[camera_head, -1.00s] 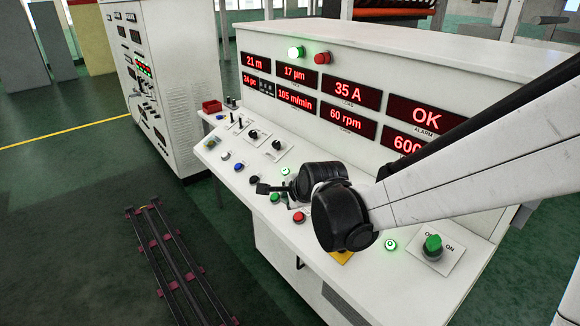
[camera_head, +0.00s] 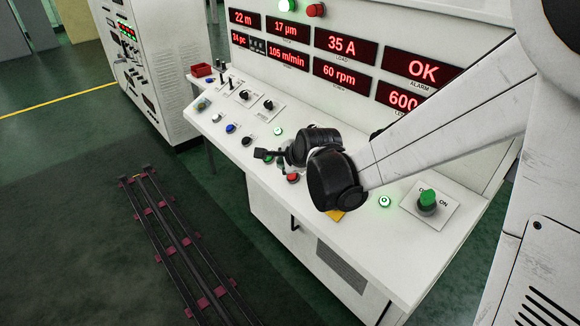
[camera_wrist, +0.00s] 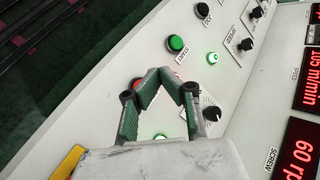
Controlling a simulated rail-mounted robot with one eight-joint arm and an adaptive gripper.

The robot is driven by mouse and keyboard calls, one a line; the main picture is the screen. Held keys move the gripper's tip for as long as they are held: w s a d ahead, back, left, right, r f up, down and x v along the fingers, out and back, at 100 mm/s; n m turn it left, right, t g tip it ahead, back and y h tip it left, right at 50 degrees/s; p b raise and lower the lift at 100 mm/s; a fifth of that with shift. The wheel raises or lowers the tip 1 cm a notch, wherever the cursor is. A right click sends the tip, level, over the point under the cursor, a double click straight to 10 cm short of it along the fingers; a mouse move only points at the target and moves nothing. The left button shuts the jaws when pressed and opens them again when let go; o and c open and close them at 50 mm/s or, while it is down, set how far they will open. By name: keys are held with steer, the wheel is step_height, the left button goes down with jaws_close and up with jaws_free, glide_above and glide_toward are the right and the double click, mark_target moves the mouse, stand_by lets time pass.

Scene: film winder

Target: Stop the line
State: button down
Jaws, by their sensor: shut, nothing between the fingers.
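The console (camera_head: 400,262) carries a row of buttons. A red button (camera_head: 292,178) shows beside my gripper in the head view. In the wrist view a red button (camera_wrist: 135,82) is mostly hidden behind a finger. A green button (camera_wrist: 176,43) with a START label lies just beyond the fingertips. My gripper (camera_head: 262,154) is shut and empty above the panel, and its fingers (camera_wrist: 161,71) come together near the red button. I cannot tell whether they touch it. A yellow plate (camera_head: 336,214) is mostly hidden under my wrist.
Black knobs (camera_head: 268,104) lie to the left. The alarm display (camera_head: 416,67) reads OK and the speed display (camera_head: 288,57) 105 m/min. A red lamp (camera_head: 316,10) tops the console.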

mark_target(290, 178)
steer(key=shift+w+d+f+b, duration=0.25)
steer(key=shift+f+b, duration=0.2)
steer(key=shift+f, duration=0.2)
steer(key=shift+w+d+f+b, duration=0.15)
steer(key=shift+d+f+b, duration=0.1)
steer(key=shift+f+b, duration=0.3)
steer(key=shift+w+d+f+b, duration=0.25)
steer(key=shift+f+b, duration=0.1)
steer(key=shift+f, duration=0.35)
steer(key=shift+f, duration=0.1)
steer(key=shift+d+f+b, duration=0.15)
steer(key=shift+f+b, duration=0.1)
steer(key=shift+b, duration=0.2)
steer(key=shift+w+d+f+b, duration=0.2)
steer(key=shift+f+b, duration=0.25)
steer(key=shift+b, duration=0.05)
stand_by(0.6)
steer(key=shift+r, duration=0.15)
steer(key=shift+s+a+r+p, duration=0.25)
steer(key=shift+a+r+p, duration=0.15)
steer(key=shift+r, duration=0.3)
steer(key=shift+r, duration=0.1)
steer(key=r+p, duration=0.1)
steer(key=s+a+r+p, duration=0.1)
steer(key=r, duration=0.1)
steer(key=r+p, duration=0.1)
steer(key=shift+s+a+r, duration=0.15)
steer(key=shift+s+a, duration=0.05)
steer(key=shift+a, duration=0.1)
stand_by(0.3)
